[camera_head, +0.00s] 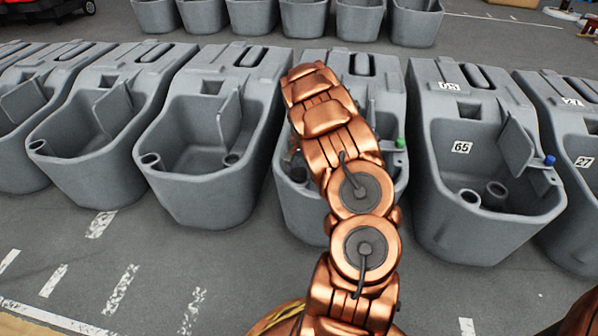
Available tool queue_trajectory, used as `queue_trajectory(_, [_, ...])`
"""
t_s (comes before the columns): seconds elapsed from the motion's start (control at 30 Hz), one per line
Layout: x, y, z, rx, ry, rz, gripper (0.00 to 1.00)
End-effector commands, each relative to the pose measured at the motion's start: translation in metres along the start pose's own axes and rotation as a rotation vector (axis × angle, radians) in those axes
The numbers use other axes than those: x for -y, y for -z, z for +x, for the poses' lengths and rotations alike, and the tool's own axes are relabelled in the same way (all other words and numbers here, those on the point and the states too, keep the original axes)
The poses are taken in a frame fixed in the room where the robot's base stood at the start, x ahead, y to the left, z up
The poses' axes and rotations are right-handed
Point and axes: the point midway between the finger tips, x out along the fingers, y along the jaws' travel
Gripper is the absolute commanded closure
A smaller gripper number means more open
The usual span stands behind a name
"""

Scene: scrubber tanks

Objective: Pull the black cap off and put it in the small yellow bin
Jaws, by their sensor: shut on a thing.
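My copper-coloured arm reaches over a grey tank (393,100) in the middle of the front row and covers much of it. My gripper is hidden behind the arm, so its fingers and anything in them do not show. I cannot see a black cap; the covered part of the tank is out of sight. I cannot make out a small yellow bin. A green cap (400,143) sits on the right rim of the middle tank. A blue cap (549,160) sits on the rim of the tank to its right.
Other open grey tanks stand close on both sides, such as the left neighbour (205,190) and the right one labelled 65 (440,215). A second row of tanks (250,15) stands behind. The grey floor (150,270) with white markings is clear at the front left.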

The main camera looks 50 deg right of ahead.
Motion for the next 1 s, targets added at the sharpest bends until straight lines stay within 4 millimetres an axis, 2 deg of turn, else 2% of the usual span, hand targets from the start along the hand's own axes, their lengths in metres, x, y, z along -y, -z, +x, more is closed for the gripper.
queue_trajectory(1.0, [-0.001, -0.002, -0.009, 0.002, -0.004, 0.0, 0.82])
